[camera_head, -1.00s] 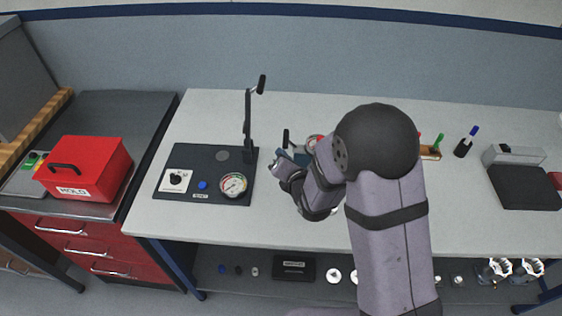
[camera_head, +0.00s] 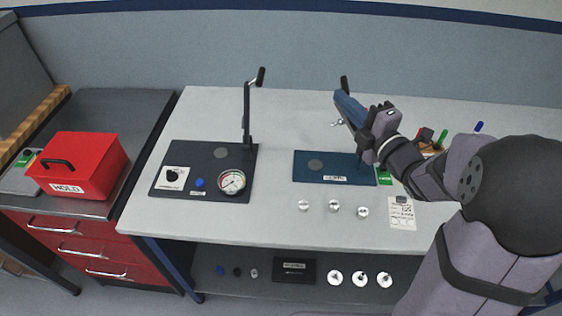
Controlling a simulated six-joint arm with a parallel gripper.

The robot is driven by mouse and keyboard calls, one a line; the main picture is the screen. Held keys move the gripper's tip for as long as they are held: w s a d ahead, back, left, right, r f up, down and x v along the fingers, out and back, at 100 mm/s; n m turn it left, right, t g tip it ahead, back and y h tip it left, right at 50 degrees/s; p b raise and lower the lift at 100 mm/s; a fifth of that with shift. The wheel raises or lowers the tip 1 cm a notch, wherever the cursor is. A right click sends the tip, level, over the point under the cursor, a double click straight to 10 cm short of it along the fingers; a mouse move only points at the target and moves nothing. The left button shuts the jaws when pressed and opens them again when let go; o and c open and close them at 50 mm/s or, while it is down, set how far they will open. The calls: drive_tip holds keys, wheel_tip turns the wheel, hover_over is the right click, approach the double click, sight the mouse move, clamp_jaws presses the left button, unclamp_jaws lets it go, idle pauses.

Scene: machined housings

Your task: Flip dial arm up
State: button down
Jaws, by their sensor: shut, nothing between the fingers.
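The blue fixture's plate (camera_head: 335,173) lies on the bench at centre, with a grey disc on it. Its blue dial arm (camera_head: 352,110) stands raised from the plate's right side, leaning to the left at its top. The arm has a black handle (camera_head: 344,83) at its top and a small silver part at its left side. My gripper (camera_head: 378,117) is shut and empty, just right of the raised arm; I cannot tell whether they touch. My gripper and wrist hide part of the arm's lower end.
A dark fixture (camera_head: 205,165) with an upright arm (camera_head: 247,112) and a gauge (camera_head: 231,181) stands at left. Several silver parts (camera_head: 334,206) and a paper tag (camera_head: 402,212) lie in front of the blue plate. A red box (camera_head: 78,164) sits on the left cabinet.

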drive_tip(key=d+r+m+t+b, duration=0.1)
drive_tip(key=d+m+t+b, duration=0.3)
drive_tip(key=d, duration=1.3)
drive_tip(key=shift+r+m+b, duration=0.3)
drive_tip(key=shift+m+b, duration=1.65)
drive_tip(key=shift+m, duration=0.35)
drive_tip(key=shift+d+f, duration=0.1)
drive_tip(key=a+r, duration=0.3)
drive_tip(key=a, duration=0.1)
drive_tip(key=b+v, duration=0.3)
drive_tip(key=v, duration=0.8)
drive_tip(key=shift+r, duration=0.15)
